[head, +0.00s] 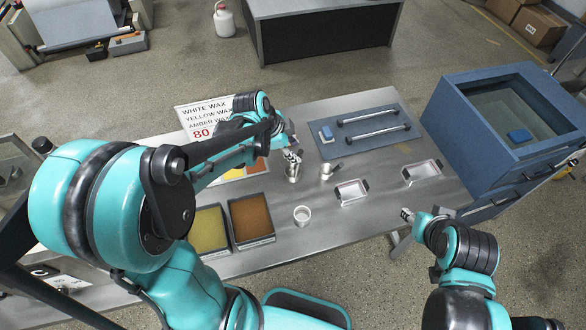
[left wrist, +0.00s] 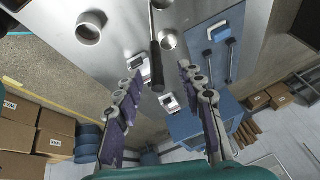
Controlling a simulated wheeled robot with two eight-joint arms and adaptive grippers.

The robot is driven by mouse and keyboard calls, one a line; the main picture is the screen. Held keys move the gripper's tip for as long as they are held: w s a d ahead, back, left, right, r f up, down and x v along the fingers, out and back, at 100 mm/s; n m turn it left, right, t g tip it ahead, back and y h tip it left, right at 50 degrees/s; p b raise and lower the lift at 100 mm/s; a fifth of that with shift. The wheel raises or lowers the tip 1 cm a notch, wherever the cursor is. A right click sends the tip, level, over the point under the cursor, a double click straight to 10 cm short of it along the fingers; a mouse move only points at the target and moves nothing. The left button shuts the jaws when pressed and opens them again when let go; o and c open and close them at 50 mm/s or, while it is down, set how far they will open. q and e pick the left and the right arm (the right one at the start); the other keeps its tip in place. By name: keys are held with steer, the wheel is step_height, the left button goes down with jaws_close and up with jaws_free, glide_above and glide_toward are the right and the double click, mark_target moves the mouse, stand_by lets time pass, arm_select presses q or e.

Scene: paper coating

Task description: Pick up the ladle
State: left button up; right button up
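The ladle shows in the left wrist view as a thin metal rod with a black handle (left wrist: 157,66). Its bowl is out of sight there. My left gripper (left wrist: 160,75) is open, with the handle showing between its fingers and a gap on each side. In the head view my left gripper (head: 291,156) is over the table, just above a small metal container (head: 292,174); the ladle is hard to make out there. My right gripper (head: 406,214) is at the table's front right edge, too small to tell open or shut.
A metal cup (head: 326,173), a white cup (head: 302,215) and two metal trays (head: 352,191) (head: 421,172) stand on the table. A blue mat (head: 375,145) holds two rods and a sponge. Yellow (head: 207,230) and amber (head: 251,218) wax trays sit at front left. A blue cabinet (head: 470,125) stands right.

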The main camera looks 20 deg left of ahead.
arm_select(q)
steer(key=b+x, duration=0.1)
steer(key=x, duration=0.7)
steer(key=shift+s+d, duration=0.2)
steer(key=shift+d, duration=0.05)
steer(key=shift+r, duration=0.1)
jaws_close()
